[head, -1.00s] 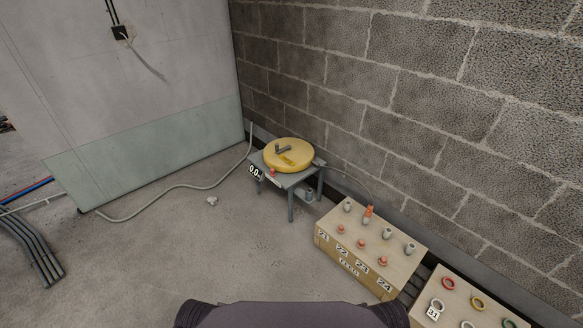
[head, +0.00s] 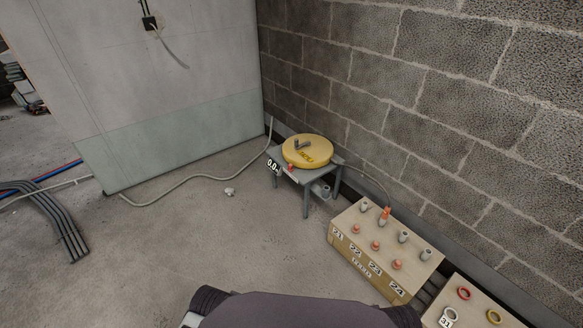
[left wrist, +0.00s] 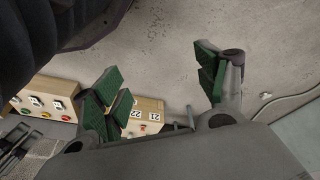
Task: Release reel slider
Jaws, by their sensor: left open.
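The yellow reel (head: 307,151) lies flat on a small grey metal stand (head: 306,205) against the block wall in the head view. My right gripper is in neither view.
A wooden box (head: 385,250) with pegs and labels 21 to 24 stands right of the stand. Another box (head: 470,305) with coloured rings stands nearer. A pale hose (head: 190,187) and a small white fitting (head: 229,191) lie on the floor. Grey pipes (head: 58,225) lie at left. The floor before the stand is clear.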

